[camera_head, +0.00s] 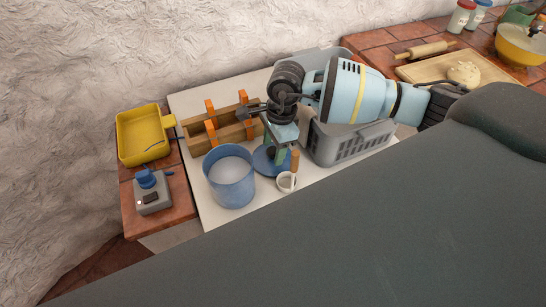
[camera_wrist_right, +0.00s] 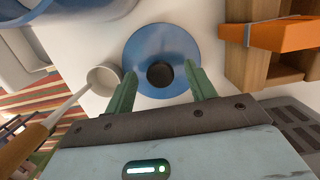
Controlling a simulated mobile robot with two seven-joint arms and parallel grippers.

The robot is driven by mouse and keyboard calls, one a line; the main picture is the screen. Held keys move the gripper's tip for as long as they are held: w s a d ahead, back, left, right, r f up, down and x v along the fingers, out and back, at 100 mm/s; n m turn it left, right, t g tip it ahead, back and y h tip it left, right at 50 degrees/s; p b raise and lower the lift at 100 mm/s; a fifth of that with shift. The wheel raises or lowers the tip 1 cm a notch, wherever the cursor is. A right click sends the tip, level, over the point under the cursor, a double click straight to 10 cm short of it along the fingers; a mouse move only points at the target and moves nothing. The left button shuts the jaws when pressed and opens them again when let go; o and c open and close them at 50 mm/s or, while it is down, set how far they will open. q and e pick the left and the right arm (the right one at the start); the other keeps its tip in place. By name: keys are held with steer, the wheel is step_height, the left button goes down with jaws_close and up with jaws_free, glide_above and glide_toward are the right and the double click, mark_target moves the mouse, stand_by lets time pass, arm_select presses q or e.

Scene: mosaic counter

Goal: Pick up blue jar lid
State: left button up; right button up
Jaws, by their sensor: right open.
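The blue jar lid (camera_wrist_right: 160,45) is a round blue disc with a dark knob (camera_wrist_right: 160,74) at its middle. It lies flat on the white counter board, and it also shows partly in the head view (camera_head: 264,163), where my gripper covers much of it. My right gripper (camera_wrist_right: 163,82) is open, its two green fingers on either side of the knob and apart from it. In the head view my right gripper (camera_head: 279,155) points down over the lid. I cannot tell its exact height above the lid. My left gripper is not in view.
A blue jar (camera_head: 230,180) stands left of the lid, and a small white cup with a handle (camera_head: 287,182) is close beside it. A wooden rack with orange clips (camera_head: 222,134) is behind. A grey crate (camera_head: 345,150) stands to the right. A yellow tray (camera_head: 143,134) is far left.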

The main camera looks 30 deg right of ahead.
mark_target(273, 149)
jaws_close()
stand_by(0.3)
step_height(273, 149, up, 10)
stand_by(0.5)
steer(key=shift+r, duration=0.1)
